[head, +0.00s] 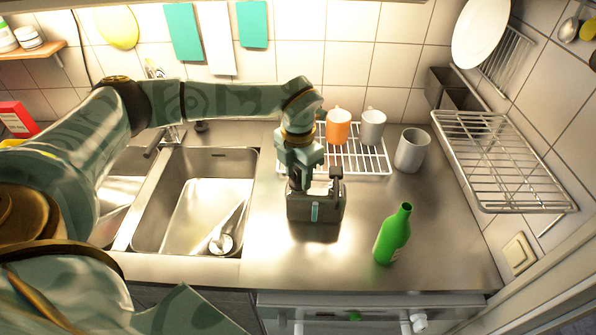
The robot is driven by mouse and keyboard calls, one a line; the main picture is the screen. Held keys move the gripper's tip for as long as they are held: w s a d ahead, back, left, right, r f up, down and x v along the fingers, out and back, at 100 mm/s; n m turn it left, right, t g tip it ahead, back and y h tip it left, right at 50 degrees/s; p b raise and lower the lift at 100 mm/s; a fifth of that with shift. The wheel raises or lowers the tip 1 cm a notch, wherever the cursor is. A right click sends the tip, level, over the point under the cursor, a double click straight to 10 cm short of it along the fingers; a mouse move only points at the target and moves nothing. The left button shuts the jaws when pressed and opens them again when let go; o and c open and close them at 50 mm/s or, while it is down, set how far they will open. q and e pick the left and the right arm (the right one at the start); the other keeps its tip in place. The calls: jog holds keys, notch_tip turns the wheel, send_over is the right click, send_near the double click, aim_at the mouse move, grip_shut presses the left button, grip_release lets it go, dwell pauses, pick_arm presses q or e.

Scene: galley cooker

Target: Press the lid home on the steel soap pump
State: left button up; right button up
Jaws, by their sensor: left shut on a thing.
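My left arm reaches in from the left and bends down over the counter, right of the sink. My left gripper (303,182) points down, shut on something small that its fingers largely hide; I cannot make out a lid. My right gripper is not in view.
A green bottle (392,235) stands at the front right. An orange mug (338,127) and a pale mug (372,127) are on a wire rack (377,164) behind; a grey cup (411,150) stands beside it. The sink (143,225) lies left. Counter between box and bottle is clear.

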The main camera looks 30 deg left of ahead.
pick_arm(q)
jog(key=o, duration=1.5)
jog(key=shift+r, duration=0.1)
notch_tip(320, 180, up, 7)
jog(key=p, duration=0.6)
jog(key=shift+p, duration=0.3)
jog(key=shift+c, duration=0.3)
grip_shut()
